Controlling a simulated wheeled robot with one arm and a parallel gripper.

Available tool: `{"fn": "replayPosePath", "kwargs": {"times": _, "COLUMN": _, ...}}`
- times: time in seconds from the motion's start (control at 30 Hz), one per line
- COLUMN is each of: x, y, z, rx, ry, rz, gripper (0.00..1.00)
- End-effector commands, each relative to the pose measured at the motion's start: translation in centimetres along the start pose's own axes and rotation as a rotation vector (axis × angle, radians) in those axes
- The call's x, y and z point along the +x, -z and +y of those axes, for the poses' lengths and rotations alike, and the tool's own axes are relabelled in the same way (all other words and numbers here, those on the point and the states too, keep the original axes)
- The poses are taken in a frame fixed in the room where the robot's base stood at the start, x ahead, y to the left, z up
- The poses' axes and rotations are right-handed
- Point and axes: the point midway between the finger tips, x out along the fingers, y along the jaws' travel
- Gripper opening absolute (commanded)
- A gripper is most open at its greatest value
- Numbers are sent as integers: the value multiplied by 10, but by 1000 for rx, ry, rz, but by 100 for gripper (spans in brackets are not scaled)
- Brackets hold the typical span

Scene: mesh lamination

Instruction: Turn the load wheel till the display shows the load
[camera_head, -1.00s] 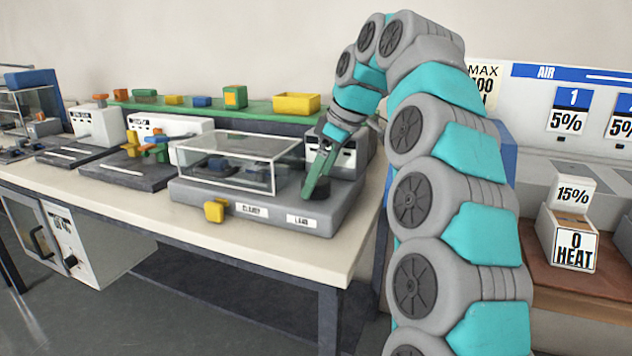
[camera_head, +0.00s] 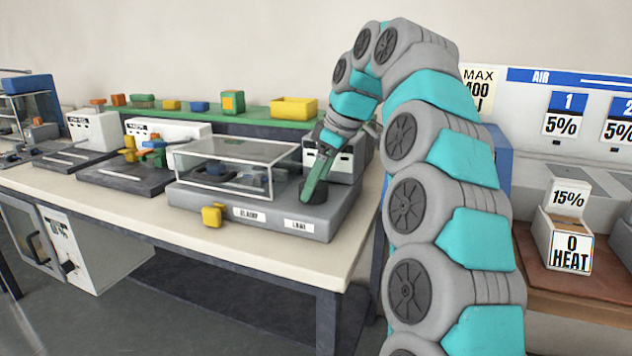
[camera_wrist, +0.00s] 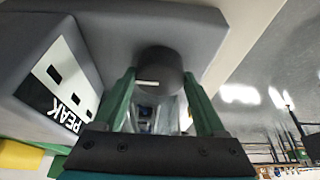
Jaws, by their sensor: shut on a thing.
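The dark round load wheel (camera_head: 313,191) sits on top of the grey machine base at its right end, above a label reading "LOAD". It also shows in the wrist view (camera_wrist: 158,72), with a pale mark on its face. My gripper (camera_head: 310,183) reaches down to the wheel with its green fingers shut on it. In the wrist view the fingers (camera_wrist: 160,88) lie on either side of the wheel. The display housing (camera_head: 335,158) stands behind the wheel, partly hidden by my gripper. The wrist view shows a white panel marked "PEAK" (camera_wrist: 60,88) with dark windows; no digits are readable.
A clear-sided cover (camera_head: 222,165) stands on the base left of the wheel. A yellow knob (camera_head: 212,215) is on the base front. Other machines fill the bench's left; a green shelf (camera_head: 210,112) with blocks and a yellow tray (camera_head: 293,107) runs behind.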

Motion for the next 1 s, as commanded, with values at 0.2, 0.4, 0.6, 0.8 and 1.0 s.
{"fn": "replayPosePath", "kwargs": {"times": 0.2, "x": 0, "y": 0, "z": 0, "rx": 3, "ry": -2, "rz": 1, "gripper": 17}}
{"fn": "replayPosePath", "kwargs": {"times": 0.4, "x": -1, "y": -1, "z": 0, "rx": 40, "ry": -17, "rz": 1, "gripper": 17}}
{"fn": "replayPosePath", "kwargs": {"times": 0.6, "x": 0, "y": -1, "z": -1, "rx": 142, "ry": -61, "rz": 0, "gripper": 17}}
{"fn": "replayPosePath", "kwargs": {"times": 0.8, "x": 1, "y": -2, "z": -2, "rx": 302, "ry": -127, "rz": -2, "gripper": 18}}
{"fn": "replayPosePath", "kwargs": {"times": 1.0, "x": 0, "y": -1, "z": -3, "rx": 479, "ry": -201, "rz": -1, "gripper": 18}}
